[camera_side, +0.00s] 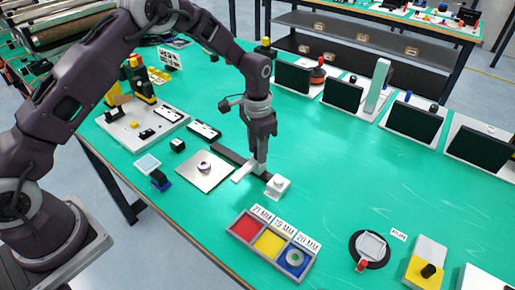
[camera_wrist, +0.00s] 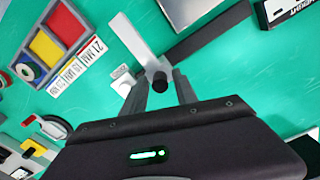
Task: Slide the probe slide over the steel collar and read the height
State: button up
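A caliper-like gauge lies on the green bench, with a dark beam (camera_side: 230,156), a pale crosspiece (camera_side: 243,172) that I take for the probe slide, and a white end block (camera_side: 278,186). The wrist view shows the crosspiece (camera_wrist: 132,38), beam (camera_wrist: 212,32) and end block (camera_wrist: 122,84). My gripper (camera_side: 261,163) points down at the crosspiece. In the wrist view its fingers (camera_wrist: 160,78) stand either side of a small black knob (camera_wrist: 160,84); whether they press on anything is unclear. The steel collar (camera_side: 204,167) sits on a pale plate (camera_side: 202,181), left of and apart from the gauge.
A tray (camera_side: 254,249) with red, yellow and blue compartments stands in front, labelled 21, 19 and 20 MM. A ring (camera_side: 294,258) lies in the blue one. A black round stand (camera_side: 369,264) is at front right.

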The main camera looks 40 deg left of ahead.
grip_shut()
dwell(1.2)
